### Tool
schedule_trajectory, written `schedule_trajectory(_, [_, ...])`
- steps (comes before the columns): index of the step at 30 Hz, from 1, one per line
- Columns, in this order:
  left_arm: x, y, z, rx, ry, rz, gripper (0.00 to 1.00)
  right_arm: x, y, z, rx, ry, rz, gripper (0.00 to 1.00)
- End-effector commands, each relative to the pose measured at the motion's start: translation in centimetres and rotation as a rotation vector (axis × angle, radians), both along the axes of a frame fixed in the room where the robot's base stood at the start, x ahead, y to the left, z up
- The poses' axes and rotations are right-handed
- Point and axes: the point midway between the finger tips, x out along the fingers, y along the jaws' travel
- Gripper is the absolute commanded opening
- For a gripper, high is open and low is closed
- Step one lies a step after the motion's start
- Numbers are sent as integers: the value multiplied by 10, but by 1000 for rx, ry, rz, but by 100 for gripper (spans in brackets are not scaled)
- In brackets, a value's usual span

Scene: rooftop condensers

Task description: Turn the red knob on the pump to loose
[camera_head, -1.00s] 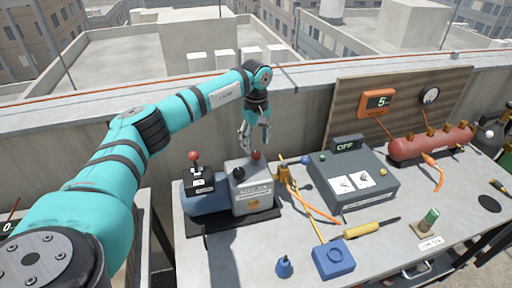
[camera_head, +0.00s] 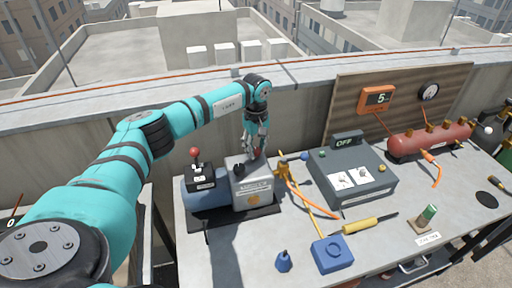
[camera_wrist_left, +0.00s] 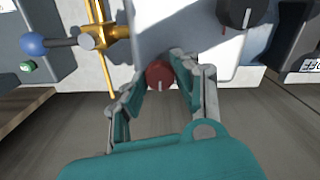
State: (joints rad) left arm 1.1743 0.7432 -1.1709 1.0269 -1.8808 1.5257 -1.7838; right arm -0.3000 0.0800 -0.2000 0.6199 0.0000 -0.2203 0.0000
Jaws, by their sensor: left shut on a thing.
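The pump (camera_head: 208,202) is a blue and grey unit on a black base at the left of the bench. The red knob (camera_wrist_left: 159,74) sits on the pump's grey block, with a white mark on its face, and shows between the fingers in the left wrist view. My left gripper (camera_head: 257,152) is lowered over the back of the grey block and is shut on the red knob; in the left wrist view its fingers (camera_wrist_left: 158,80) flank it. In the head view the fingers mostly hide the knob. My right gripper is not in view.
A black knob (camera_wrist_left: 242,10) is on the same block. A red-topped lever switch (camera_head: 196,155) stands on the pump's left. A brass valve with a blue ball handle (camera_wrist_left: 34,44) is close beside the block. A grey box reading OFF (camera_head: 352,190) stands to the right.

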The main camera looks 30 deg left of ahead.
Motion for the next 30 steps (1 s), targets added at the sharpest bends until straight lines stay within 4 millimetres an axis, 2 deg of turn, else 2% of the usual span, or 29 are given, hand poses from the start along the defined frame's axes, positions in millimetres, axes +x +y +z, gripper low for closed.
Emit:
schedule_trajectory(2, [0, 0, 0, 0, -1, 0, 0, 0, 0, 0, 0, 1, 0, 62])
schedule_trajectory(14, [0, 0, -1, -1, -2, 78, 0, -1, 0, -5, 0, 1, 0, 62])
schedule_trajectory(30, [0, 0, 0, 0, -2, 537, 0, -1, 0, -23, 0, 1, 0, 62])
